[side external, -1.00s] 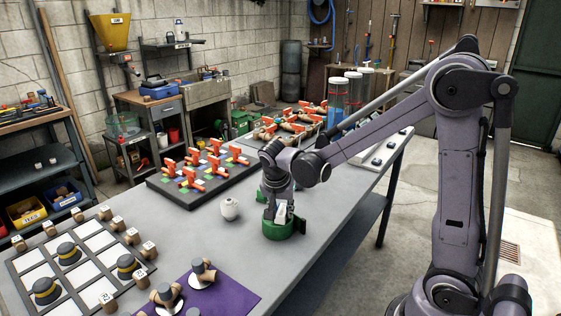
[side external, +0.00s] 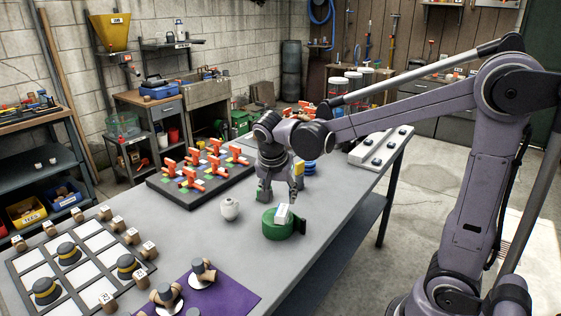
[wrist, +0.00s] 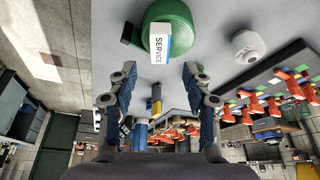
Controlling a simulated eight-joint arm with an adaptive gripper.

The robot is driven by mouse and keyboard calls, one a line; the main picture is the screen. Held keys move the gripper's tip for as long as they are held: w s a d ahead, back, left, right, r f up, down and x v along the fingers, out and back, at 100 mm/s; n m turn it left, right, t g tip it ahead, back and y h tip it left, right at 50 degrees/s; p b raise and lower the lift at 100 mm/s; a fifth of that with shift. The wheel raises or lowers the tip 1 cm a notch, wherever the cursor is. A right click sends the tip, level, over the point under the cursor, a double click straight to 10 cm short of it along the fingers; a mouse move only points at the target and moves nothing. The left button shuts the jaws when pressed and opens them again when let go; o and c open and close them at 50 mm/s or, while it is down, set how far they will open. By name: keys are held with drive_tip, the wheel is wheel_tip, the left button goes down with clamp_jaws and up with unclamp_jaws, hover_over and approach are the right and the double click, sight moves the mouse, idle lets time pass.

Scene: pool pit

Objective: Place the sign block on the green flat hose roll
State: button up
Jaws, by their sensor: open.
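The green flat hose roll (side external: 278,227) lies on the grey table near its middle; it also shows at the top of the wrist view (wrist: 178,20). The sign block (side external: 283,212), a small white block, rests on top of the roll. In the wrist view the sign block (wrist: 158,43) reads "SERVICE" and has a blue edge. My gripper (side external: 281,198) is behind the roll in the side view, apart from the block. In the wrist view my gripper (wrist: 160,85) has its fingers spread wide with nothing between them.
A small white jar (side external: 230,209) stands left of the roll. A dark board with orange-handled pieces (side external: 200,170) is behind it. A purple mat (side external: 230,291) and a grid board with striped pieces (side external: 75,262) are in front. The table right of the roll is clear.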

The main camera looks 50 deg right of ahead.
drive_tip(key=s+a+n+t+y, duration=0.4)
drive_tip(key=s+a+n, duration=0.3)
drive_tip(key=s+n, duration=0.3)
drive_tip(key=n+t, duration=0.1)
drive_tip(key=n, duration=0.2)
drive_tip(key=shift+s+a+r, duration=0.15)
drive_tip(key=shift+s+a, duration=0.15)
